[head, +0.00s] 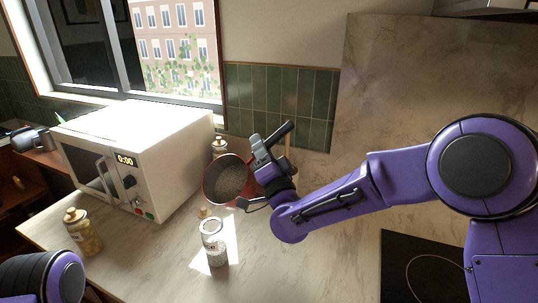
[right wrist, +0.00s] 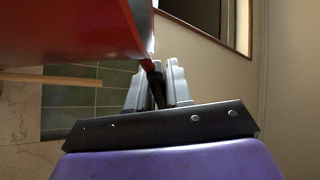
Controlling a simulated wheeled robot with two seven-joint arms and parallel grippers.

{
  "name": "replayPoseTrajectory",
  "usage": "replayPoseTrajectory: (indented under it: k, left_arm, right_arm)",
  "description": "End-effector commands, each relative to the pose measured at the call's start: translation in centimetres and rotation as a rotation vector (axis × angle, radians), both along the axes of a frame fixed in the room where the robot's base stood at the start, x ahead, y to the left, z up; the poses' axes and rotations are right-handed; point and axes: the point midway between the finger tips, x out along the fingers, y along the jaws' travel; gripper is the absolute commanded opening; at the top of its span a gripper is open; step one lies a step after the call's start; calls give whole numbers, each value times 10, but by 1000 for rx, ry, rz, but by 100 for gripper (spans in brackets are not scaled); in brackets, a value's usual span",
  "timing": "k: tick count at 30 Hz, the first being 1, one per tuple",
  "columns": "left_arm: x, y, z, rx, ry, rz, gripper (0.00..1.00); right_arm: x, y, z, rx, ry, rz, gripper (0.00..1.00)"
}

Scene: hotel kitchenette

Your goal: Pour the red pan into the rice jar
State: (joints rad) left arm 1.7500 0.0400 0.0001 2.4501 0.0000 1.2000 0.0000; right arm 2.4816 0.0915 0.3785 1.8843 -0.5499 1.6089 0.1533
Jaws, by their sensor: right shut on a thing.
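The red pan (head: 226,163) is held above the counter, tilted so that its open side and the grey-looking grains (head: 232,181) inside face the head camera. My right gripper (head: 262,150) is shut on its dark handle (head: 281,133). In the right wrist view the pan's red side (right wrist: 70,35) fills the upper left, with the handle between the fingers (right wrist: 158,85). The rice jar (head: 213,243), clear with pale contents low inside, stands upright on the counter, below and slightly left of the pan in the picture. My left gripper is out of view; only part of that arm shows.
A white microwave (head: 150,150) stands at left. A jar of yellowish contents (head: 82,232) is before it, and another jar (head: 219,147) stands behind the pan. A small cork-coloured piece (head: 203,211) is near the rice jar. A black hob (head: 425,270) is at right.

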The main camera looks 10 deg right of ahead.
Motion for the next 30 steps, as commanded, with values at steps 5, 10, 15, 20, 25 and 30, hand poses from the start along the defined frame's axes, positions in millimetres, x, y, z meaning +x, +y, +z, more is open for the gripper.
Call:
replayPoseTrajectory:
  k: [5, 10, 15, 20, 25, 30]
  left_arm:
    - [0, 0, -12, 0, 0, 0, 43]
    - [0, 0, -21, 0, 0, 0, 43]
    - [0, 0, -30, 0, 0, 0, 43]
    - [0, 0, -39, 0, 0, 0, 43]
    - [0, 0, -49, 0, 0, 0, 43]
    - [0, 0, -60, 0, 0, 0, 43]
  right_arm:
    - [-7, 7, 7, -59, -62, -1, 0]
    - [-13, 14, 12, -117, -117, 0, 0]
    - [-21, 22, 16, -174, -171, 0, 0]
    - [-27, 28, 19, -227, -220, -1, 0]
    - [-35, 36, 21, -282, -272, -2, 0]
    - [-41, 43, 21, -326, -313, -2, 0]
